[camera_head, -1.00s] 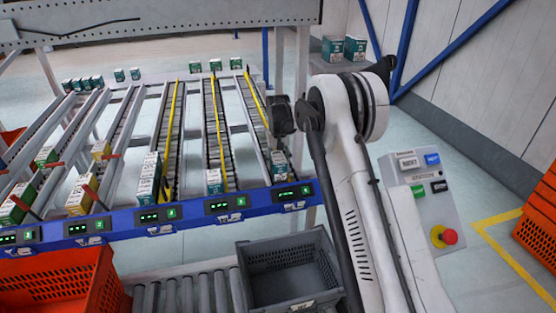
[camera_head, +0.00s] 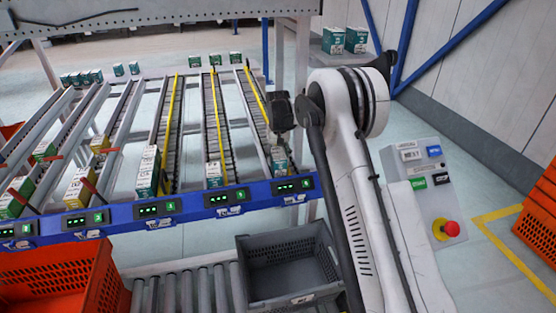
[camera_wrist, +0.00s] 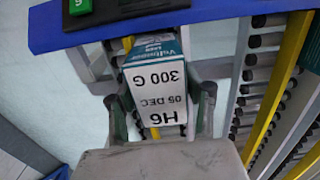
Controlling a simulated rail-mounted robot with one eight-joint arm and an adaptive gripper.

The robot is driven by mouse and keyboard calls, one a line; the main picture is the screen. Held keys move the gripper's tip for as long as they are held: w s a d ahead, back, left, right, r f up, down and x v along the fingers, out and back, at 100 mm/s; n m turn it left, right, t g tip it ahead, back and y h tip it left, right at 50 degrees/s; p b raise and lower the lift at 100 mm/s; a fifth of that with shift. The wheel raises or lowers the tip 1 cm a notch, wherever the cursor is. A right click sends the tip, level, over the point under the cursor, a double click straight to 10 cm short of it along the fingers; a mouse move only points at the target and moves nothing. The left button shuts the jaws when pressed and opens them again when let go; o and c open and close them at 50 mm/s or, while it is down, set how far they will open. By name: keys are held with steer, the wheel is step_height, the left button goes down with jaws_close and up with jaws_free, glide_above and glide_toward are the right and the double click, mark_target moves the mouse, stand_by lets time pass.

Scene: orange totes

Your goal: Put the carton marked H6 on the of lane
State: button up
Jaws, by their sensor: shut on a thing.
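The carton marked H6 (camera_wrist: 160,85) is teal and white, with "05 DEC" and "300 G" printed on its white face. In the wrist view it sits between the two fingers of my gripper (camera_wrist: 161,100), which is shut on it. In the head view the carton (camera_head: 280,160) is at the front end of the rightmost roller lane (camera_head: 255,110), just behind the blue rail (camera_head: 225,196). My gripper (camera_head: 281,135) is above it there, and its fingertips are too small to make out. Whether the carton touches the rollers cannot be told.
Other cartons stand at the lanes' front ends, including a teal one (camera_head: 214,174) and a white-and-teal one (camera_head: 147,172). Yellow dividers (camera_head: 216,130) run along the lanes. A grey tote (camera_head: 290,268) and an orange tote (camera_head: 60,280) are in front. A button panel (camera_head: 425,190) stands right.

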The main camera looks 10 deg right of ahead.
steer(key=o, duration=1.4)
steer(key=shift+r, duration=0.1)
step_height(320, 180, up, 12)
steer(key=shift+f, duration=0.1)
